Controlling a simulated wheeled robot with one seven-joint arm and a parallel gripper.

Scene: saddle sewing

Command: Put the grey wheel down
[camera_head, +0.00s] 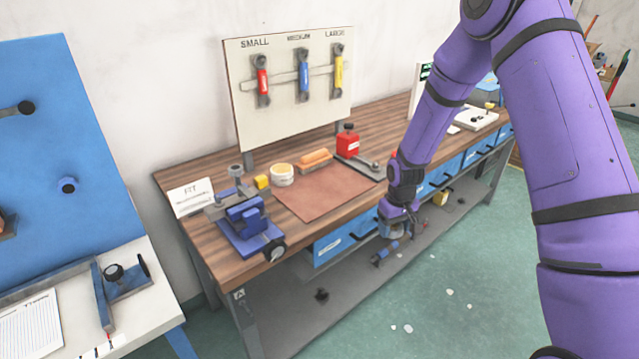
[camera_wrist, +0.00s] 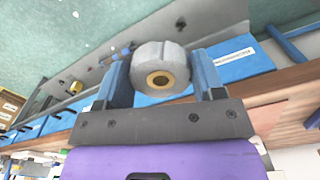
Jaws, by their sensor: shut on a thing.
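The grey wheel (camera_wrist: 168,56), a thick disc with a brass-coloured hub, sits between the two blue fingers of my gripper (camera_wrist: 161,72) in the wrist view. The fingers are shut on its sides. In the head view, my gripper (camera_head: 394,229) hangs in front of the workbench, near the drawer fronts and below the height of the wooden top. The wheel is small and hard to make out there. It appears held clear of the bench.
Blue drawers (camera_head: 335,243) and a grey lower shelf (camera_head: 290,310) lie below.

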